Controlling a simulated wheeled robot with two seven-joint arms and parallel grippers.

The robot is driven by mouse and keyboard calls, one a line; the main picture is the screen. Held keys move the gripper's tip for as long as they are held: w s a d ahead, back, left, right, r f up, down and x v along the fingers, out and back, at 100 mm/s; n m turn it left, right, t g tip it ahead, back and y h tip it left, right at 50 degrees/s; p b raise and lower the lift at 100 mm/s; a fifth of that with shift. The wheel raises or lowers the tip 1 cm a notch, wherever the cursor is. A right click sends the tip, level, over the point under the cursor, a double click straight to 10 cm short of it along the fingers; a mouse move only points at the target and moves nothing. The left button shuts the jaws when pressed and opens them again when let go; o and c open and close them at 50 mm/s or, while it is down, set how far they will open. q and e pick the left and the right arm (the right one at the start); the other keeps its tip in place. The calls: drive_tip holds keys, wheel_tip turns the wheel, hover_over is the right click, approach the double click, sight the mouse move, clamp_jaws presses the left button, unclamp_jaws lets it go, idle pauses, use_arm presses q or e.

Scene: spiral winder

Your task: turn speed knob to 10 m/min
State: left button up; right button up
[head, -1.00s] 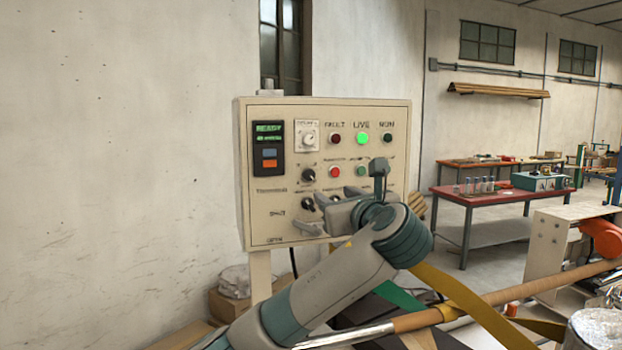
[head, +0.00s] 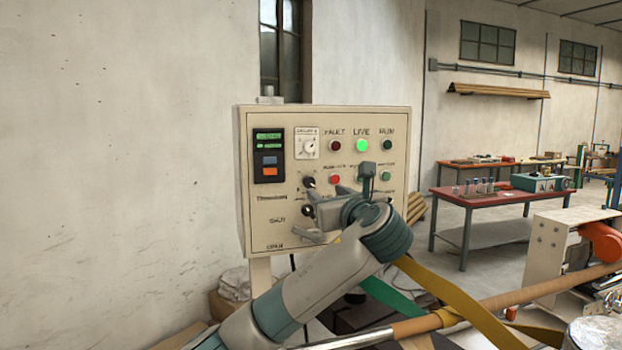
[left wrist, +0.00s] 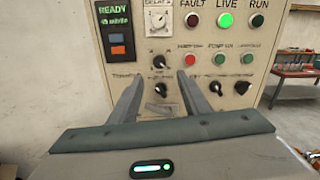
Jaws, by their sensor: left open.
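The cream control panel (head: 262,222) carries a lit display (left wrist: 113,14), which reads READY with a small m/min line under it in the left wrist view. A white-plated dial (left wrist: 158,19) sits right of the display. Below it are an upper black knob (left wrist: 159,61) and a lower black knob (left wrist: 160,89); their labels are too small to tell which sets speed. My left gripper (head: 306,216) is open before the panel. In the left wrist view its fingers (left wrist: 158,84) point at the panel either side of the lower knob; contact cannot be told. My right gripper is out of view.
The green LIVE lamp (head: 362,146) is lit. A yellow strap (head: 455,295) and a long brown tube (head: 500,294) run low at right. A red table (head: 470,198) stands behind.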

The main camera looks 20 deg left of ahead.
sight(310, 182)
use_arm(q)
drive_tip(key=p+x, duration=0.5)
drive_tip(key=x, duration=0.6)
drive_tip(key=shift+w+a+r, duration=0.1)
drive_tip(key=shift+a, duration=0.05)
drive_tip(key=shift+w+a+p, duration=0.4)
drive_tip(key=shift+w, duration=0.2)
drive_tip(key=c, duration=1)
